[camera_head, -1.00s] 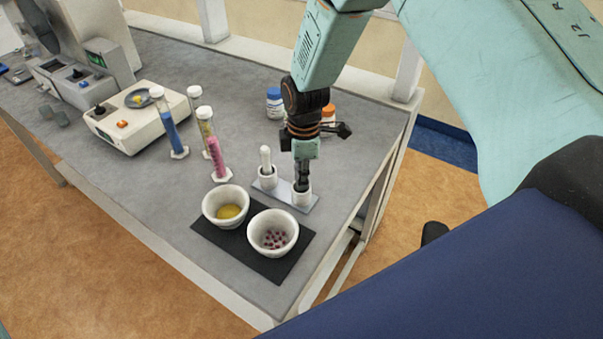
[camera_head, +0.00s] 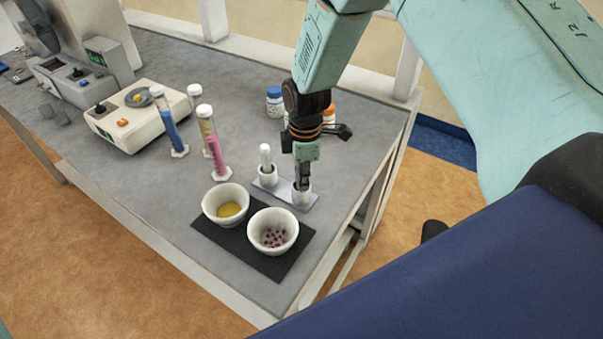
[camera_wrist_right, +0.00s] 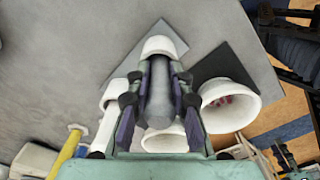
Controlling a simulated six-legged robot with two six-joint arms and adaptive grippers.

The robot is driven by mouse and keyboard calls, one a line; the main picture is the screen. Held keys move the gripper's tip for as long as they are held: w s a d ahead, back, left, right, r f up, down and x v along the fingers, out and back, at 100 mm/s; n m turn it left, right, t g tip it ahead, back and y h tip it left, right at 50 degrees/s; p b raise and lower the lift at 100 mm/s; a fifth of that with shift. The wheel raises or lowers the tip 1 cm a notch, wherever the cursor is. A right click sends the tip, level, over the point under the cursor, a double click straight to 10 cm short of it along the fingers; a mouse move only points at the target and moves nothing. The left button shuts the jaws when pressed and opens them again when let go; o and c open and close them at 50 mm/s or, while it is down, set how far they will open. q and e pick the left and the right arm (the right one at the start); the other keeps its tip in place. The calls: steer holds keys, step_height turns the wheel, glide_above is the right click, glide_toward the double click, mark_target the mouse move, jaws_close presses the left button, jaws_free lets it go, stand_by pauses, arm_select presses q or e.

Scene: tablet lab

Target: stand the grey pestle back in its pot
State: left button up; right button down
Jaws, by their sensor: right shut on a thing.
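My right gripper (camera_head: 304,182) points down just above the right-hand white pot (camera_head: 301,198) on the small grey stand (camera_head: 284,191). It is shut on the grey pestle (camera_wrist_right: 160,100), which shows between the fingers in the right wrist view. The pestle's far end meets the mouth of that pot (camera_wrist_right: 158,45); how deep it sits inside I cannot tell. In the head view the fingers mostly hide the pestle. A white pestle (camera_head: 265,156) stands in the left-hand pot (camera_head: 267,176). My left gripper is not in view.
Two white bowls, one with yellow powder (camera_head: 225,204) and one with dark red bits (camera_head: 273,232), stand on a black mat (camera_head: 250,252) in front. Tubes (camera_head: 217,160) and a scale (camera_head: 135,122) are to the left. Bottles (camera_head: 274,100) stand behind the gripper.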

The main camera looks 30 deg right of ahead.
steer(key=shift+w+f, duration=0.1)
stand_by(0.4)
stand_by(0.3)
steer(key=c, duration=1.1)
jaws_free()
